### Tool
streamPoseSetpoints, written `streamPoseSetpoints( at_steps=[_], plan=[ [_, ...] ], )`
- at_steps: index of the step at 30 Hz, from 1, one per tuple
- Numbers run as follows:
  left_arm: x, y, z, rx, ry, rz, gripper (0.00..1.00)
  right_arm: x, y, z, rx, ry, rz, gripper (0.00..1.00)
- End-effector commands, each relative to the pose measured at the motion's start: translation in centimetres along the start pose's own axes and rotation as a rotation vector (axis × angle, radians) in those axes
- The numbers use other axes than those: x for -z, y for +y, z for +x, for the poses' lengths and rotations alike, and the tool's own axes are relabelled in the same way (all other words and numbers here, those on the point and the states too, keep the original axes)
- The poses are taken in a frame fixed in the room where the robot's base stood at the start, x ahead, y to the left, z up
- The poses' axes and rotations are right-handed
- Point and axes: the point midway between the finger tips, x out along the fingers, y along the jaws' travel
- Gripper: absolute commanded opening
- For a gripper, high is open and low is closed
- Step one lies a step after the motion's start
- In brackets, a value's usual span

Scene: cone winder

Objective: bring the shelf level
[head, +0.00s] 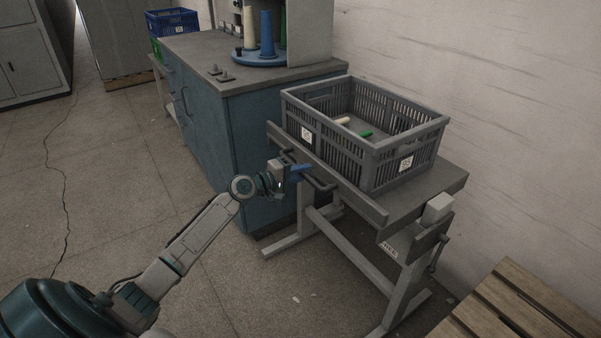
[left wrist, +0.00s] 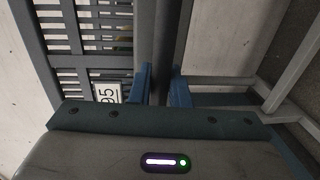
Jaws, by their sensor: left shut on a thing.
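The shelf (head: 447,178) is the grey top of a stand with light grey legs, and a grey crate (head: 409,148) sits on it. From this angle I cannot tell how far the shelf tilts. A dark handle bar (head: 325,187) runs along its near left side, below the raised lip (head: 335,178). My left gripper (head: 303,168) is shut on this handle. In the left wrist view the blue fingers (left wrist: 162,88) stand on either side of the dark bar (left wrist: 164,45). My right gripper is not in view.
A cream cone (head: 342,121) and a green cone (head: 366,134) lie in the crate. A clamp-like fitting (head: 437,208) is on the stand's right end. A blue cabinet (head: 235,135) stands behind, a wooden pallet (head: 520,305) at lower right.

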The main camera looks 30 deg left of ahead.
Motion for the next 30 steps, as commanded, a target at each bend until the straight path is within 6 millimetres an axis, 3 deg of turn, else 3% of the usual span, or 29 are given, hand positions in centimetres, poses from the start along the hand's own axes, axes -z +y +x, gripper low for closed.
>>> streamPoseSetpoints(
  at_steps=[1, 8, 9, 12, 23, 30],
  plan=[
    [0.0, 0.8, 0.1, -0.013, 0.002, 0.002, 0.0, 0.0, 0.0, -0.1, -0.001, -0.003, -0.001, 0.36],
    [0.0, 0.9, 0.1, -0.016, 0.002, 0.003, 0.0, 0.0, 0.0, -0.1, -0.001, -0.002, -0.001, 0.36],
    [0.0, 0.9, 0.1, -0.016, 0.002, 0.003, 0.2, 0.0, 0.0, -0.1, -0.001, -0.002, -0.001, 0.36],
    [0.0, 0.9, 0.1, -0.015, 0.002, 0.003, 0.36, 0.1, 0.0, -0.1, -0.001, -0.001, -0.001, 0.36],
    [0.1, 0.4, -0.4, -0.006, 0.001, 0.002, 0.36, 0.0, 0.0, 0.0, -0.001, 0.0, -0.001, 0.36],
    [0.1, 0.2, -3.9, -0.003, 0.0, 0.006, 0.36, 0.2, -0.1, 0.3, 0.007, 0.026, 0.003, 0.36]
  ],
)
